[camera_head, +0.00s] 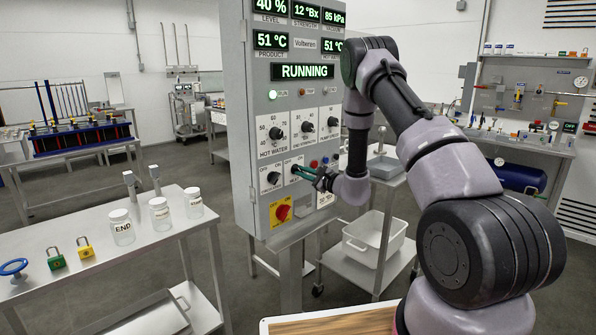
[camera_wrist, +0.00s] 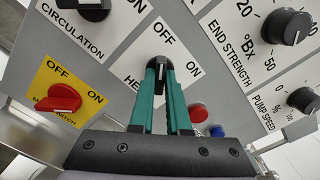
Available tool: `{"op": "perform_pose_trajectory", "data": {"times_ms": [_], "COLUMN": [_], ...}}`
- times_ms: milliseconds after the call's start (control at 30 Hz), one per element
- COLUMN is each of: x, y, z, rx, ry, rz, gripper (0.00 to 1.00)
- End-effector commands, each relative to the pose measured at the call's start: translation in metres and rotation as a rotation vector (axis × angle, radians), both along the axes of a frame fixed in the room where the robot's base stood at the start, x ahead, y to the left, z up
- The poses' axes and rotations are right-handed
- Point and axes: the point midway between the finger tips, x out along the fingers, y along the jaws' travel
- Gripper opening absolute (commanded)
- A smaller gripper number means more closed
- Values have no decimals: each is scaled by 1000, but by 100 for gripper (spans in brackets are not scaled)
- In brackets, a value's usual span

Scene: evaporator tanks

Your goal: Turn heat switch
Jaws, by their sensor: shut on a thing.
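The heat switch is a black knob (camera_wrist: 160,63) on a white plate marked OFF and ON, its name partly hidden by my gripper. In the wrist view, my gripper (camera_wrist: 160,72) has its green fingers close together around the knob. The fingers cover much of it, so I cannot tell which mark it points to. In the head view, my gripper (camera_head: 299,170) reaches the lower part of the grey control panel (camera_head: 250,165) from the right. The knob is largely hidden there by the fingers.
The circulation knob (camera_head: 272,178) is left of the heat switch. A red main switch on a yellow plate (camera_head: 282,211) lies below. Red and blue buttons (camera_wrist: 198,112) sit close to my fingers. A steel table (camera_head: 75,230) with jars and padlocks stands left.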

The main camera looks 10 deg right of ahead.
Motion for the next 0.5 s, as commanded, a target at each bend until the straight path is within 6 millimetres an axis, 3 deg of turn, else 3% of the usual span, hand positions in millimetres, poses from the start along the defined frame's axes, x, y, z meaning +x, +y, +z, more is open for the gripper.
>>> {"op": "perform_pose_trajectory", "data": {"times_ms": [167,500], "x": [0,0], "y": [-1,-1], "z": [-1,-1], "rx": [112,171], "ry": [83,125], "rz": [0,-2], "gripper": [0,0]}}
